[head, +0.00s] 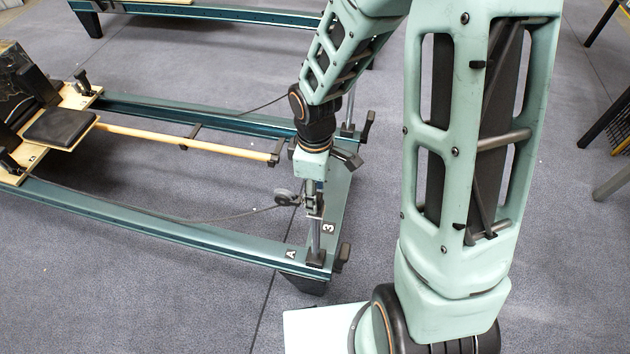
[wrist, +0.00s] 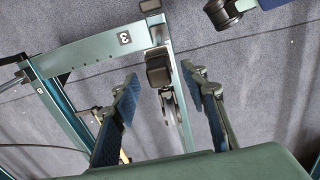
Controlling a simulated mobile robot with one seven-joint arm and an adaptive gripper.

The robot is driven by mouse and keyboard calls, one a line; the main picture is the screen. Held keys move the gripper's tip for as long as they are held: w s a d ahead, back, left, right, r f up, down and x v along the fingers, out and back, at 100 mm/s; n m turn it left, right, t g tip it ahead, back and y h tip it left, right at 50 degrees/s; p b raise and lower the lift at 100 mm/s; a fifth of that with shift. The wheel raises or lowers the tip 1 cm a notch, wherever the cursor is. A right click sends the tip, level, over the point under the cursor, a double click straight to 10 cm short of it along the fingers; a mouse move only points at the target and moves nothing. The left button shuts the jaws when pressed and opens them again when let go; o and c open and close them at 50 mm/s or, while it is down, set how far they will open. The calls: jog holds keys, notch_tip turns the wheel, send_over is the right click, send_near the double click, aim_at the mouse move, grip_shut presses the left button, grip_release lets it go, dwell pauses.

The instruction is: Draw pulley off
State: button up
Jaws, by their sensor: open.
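The pulley (head: 285,197) is a small dark grey wheel on a bracket. It sits on a silver upright post (head: 316,240) at the near corner of the reformer's end. A dark rope runs to it from the left. In the wrist view the pulley (wrist: 168,107) lies between the fingers, with a black block (wrist: 158,68) just above it in the picture. My gripper (head: 312,184) points down over the top of the post. In the wrist view my gripper (wrist: 162,78) is open, its blue-padded fingers either side of the block and pulley, with visible gaps. Contact is hidden in the head view.
The reformer's end beam (head: 335,220) carries labels "A" and "3". A second post (head: 350,110) with a black knob stands at its far corner. A wooden bar (head: 190,142) and the carriage (head: 60,128) lie left. Grey floor is clear in front.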

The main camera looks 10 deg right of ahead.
jog(key=shift+f, duration=0.9)
grip_shut()
